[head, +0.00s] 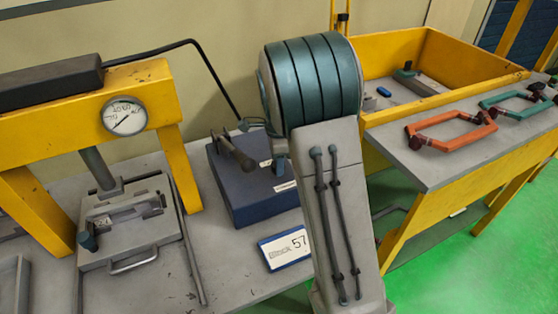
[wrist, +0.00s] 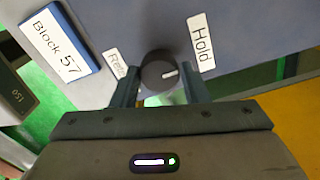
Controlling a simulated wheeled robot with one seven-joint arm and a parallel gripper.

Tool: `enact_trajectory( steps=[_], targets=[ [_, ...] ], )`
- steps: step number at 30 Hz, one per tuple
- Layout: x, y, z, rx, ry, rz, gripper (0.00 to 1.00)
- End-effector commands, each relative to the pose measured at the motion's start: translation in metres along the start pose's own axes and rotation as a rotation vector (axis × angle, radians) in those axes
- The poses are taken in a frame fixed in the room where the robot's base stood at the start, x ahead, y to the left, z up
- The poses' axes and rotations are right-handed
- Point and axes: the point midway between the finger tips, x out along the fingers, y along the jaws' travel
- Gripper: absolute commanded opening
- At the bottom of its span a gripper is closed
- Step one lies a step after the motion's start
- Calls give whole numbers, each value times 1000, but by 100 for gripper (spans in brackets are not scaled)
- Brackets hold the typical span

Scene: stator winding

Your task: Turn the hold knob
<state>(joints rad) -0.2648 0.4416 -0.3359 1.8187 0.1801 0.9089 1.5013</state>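The hold knob (wrist: 158,73) is a dark round knob with a white pointer line, on the blue-grey face of a control box (wrist: 240,25) in the wrist view. The pointer points right, toward the "Hold" label (wrist: 202,42). A second label (wrist: 116,64), partly covered, is to its left. My gripper (wrist: 161,82) has one finger on each side of the knob, with narrow gaps visible; it looks open. In the head view the blue box (head: 228,180) is on the bench, partly behind my arm. My gripper and the knob are hidden there.
A "Block 57" sign (head: 286,249) lies by the box, and also shows in the wrist view (wrist: 60,38). A yellow press with a gauge (head: 124,117) stands left. A yellow bin (head: 440,45) and a side table with orange (head: 450,132) and green frames (head: 517,101) are right.

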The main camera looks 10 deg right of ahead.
Motion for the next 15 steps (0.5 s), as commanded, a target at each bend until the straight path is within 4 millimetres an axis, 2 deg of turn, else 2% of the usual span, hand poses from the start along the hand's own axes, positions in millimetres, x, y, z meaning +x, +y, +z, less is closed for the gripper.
enact_trajectory(
  steps=[1, 2, 11, 15],
  targets=[
    [-2, -1, 0, 0, -1, -4, 55],
    [-1, -1, 0, 0, -1, -4, 60],
    [-2, 0, 0, -1, 0, 0, 60],
    [-15, -1, 0, -1, -1, -3, 60]
  ],
)
